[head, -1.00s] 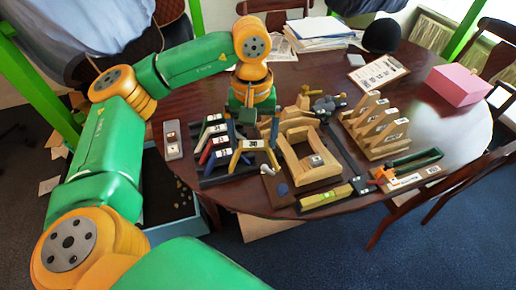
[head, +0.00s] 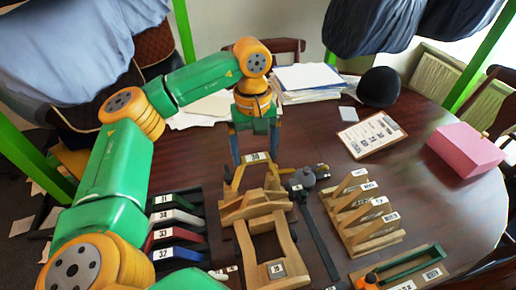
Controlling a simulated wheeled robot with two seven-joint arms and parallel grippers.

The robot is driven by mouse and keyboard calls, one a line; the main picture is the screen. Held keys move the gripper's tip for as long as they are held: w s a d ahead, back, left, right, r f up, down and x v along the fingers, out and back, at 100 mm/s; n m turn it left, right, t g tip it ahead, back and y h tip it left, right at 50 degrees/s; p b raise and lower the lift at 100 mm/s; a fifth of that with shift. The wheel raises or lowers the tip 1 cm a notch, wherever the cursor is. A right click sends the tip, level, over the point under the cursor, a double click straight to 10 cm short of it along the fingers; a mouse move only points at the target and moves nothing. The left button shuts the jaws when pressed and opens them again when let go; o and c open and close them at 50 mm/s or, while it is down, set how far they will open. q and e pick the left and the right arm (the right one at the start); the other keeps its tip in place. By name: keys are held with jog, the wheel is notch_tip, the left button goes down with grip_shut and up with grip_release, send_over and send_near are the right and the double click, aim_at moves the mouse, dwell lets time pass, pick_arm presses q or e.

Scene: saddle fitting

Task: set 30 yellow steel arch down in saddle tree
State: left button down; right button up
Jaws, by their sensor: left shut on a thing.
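The yellow steel arch (head: 240,176), with a white label reading 30, is held upright by my left gripper (head: 255,154). The gripper points down, shut on the arch near its top. The wooden saddle tree (head: 243,243) lies on the table just in front of and below the arch, two long bars running toward me from a raised cross-piece (head: 255,204). The arch's legs come down at the far end of the tree. Their lower ends are partly hidden, and I cannot tell whether they touch the wood. My right gripper is not in view.
A dark rack (head: 192,196) of numbered arches stands at the left. A wooden stand (head: 365,240) with upright slats is at the right, a green-framed tool (head: 400,268) in front of it. A clamp-like device (head: 300,180) sits close right of the tree. Clipboard, pink box and papers lie farther back.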

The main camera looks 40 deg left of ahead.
pick_arm(q)
jog(key=shift+s+f+b, duration=0.3)
jog(key=shift+s+f, duration=0.05)
jog(key=shift+s, duration=0.1)
jog(key=shift+s+a+f+b, duration=0.1)
jog(key=shift+s+f+b, duration=0.05)
jog(key=shift+f+b, duration=0.2)
jog(key=f+b, duration=0.1)
jog(key=f, duration=0.1)
jog(key=w+f+b, duration=0.1)
jog(key=f+b, duration=0.1)
jog(key=shift+s+f+b, duration=0.2)
jog(key=shift+f+b, duration=0.15)
jog(key=shift+b, duration=0.15)
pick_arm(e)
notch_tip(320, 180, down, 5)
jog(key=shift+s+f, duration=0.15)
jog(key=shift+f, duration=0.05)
pick_arm(q)
jog(key=shift+w+f, duration=0.1)
jog(key=shift+w, duration=0.1)
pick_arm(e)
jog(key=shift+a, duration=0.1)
pick_arm(q)
jog(key=shift+s, duration=0.1)
jog(key=shift+f, duration=0.15)
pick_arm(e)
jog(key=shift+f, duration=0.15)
